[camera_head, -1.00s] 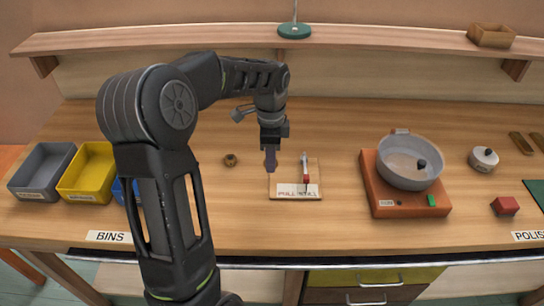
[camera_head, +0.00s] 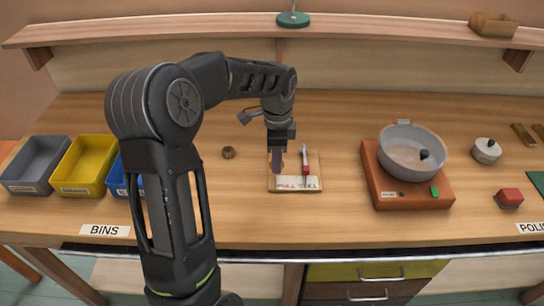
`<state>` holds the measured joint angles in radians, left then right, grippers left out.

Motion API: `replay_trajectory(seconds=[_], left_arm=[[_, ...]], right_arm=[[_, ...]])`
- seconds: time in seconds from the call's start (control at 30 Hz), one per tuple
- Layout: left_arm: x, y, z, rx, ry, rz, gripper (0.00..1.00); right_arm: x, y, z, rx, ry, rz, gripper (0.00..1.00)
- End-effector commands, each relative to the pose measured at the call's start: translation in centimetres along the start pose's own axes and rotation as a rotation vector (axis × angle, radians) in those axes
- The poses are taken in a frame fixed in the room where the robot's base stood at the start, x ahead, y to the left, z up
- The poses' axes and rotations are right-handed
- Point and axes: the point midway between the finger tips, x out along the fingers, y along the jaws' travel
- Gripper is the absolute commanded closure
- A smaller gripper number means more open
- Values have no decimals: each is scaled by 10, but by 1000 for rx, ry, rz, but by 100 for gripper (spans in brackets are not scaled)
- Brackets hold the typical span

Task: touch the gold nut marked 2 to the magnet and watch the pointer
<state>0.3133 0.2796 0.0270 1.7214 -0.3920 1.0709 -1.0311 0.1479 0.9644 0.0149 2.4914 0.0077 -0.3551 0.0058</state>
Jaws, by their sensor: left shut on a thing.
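A small wooden test board (camera_head: 311,180) lies in the middle of the bench. A white label (camera_head: 297,184) reading PULL and STILL runs along its front edge. A red and grey pointer piece (camera_head: 305,164) stands on the board's right half; I cannot pick out the magnet separately. My left gripper (camera_head: 277,165) points down over the board's left half, left of the pointer. It is shut on a small gold nut, mostly hidden by the fingers; its mark is not readable. Another brownish nut (camera_head: 228,152) lies on the bench left of the board. My right gripper is not in view.
Grey (camera_head: 36,165), yellow (camera_head: 84,165) and blue (camera_head: 122,185) bins stand at the left. An orange-brown base with a grey pot (camera_head: 410,150) stands right of the board.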

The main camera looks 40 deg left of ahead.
Motion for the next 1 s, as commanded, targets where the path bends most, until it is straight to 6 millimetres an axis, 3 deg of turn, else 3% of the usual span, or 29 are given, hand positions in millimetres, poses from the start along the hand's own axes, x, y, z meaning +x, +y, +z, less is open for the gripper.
replay_trajectory(seconds=[0.2,0.5,1.0], left_arm=[[25,0,-11,2,0,-1,100],[19,0,-35,1,-1,0,100],[20,0,-40,0,-1,-1,100]], right_arm=[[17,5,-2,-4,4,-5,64],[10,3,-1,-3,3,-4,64],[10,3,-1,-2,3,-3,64]])
